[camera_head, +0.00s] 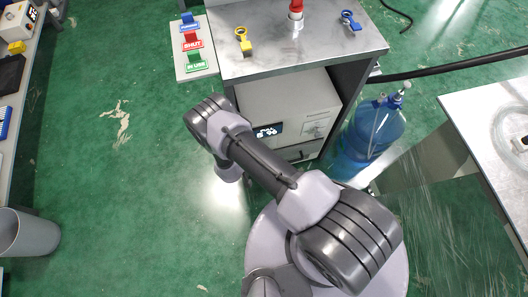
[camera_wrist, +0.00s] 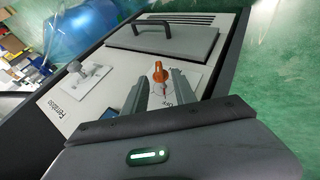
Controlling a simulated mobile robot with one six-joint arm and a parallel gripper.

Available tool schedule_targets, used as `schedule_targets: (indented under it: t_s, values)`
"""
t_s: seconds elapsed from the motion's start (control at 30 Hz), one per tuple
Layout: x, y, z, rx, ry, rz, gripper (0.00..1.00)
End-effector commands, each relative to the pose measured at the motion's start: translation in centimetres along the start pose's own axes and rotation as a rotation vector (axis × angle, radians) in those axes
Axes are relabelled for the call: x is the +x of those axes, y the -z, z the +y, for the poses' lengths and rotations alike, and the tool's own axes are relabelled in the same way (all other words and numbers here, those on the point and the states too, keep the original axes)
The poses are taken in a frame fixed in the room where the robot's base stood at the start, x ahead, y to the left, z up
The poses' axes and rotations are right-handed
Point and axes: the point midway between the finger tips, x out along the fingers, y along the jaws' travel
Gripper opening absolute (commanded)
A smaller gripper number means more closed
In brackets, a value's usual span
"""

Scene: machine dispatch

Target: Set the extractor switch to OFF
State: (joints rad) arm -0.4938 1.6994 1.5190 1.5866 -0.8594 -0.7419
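My gripper's fingers are hidden there, and the orange switch cannot be made out.
The cabinet top (camera_head: 270,52) holds yellow, red and blue valves. A blue bottle (camera_head: 373,130) stands at its right.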

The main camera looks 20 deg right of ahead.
Motion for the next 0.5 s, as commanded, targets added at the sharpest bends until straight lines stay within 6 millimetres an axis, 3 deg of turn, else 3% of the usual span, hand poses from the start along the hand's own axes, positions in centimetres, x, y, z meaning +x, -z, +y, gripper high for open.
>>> schedule_targets:
  t_s: [0.03, 0.3, 0.5]
  values:
    - [-1.9, 0.3, 0.3, -0.005, 0.002, 0.003, 0.33]
    - [-10.2, 0.4, 0.2, -0.004, 0.002, 0.005, 0.33]
    - [-13.3, 0.2, 0.1, -0.002, 0.001, 0.004, 0.33]
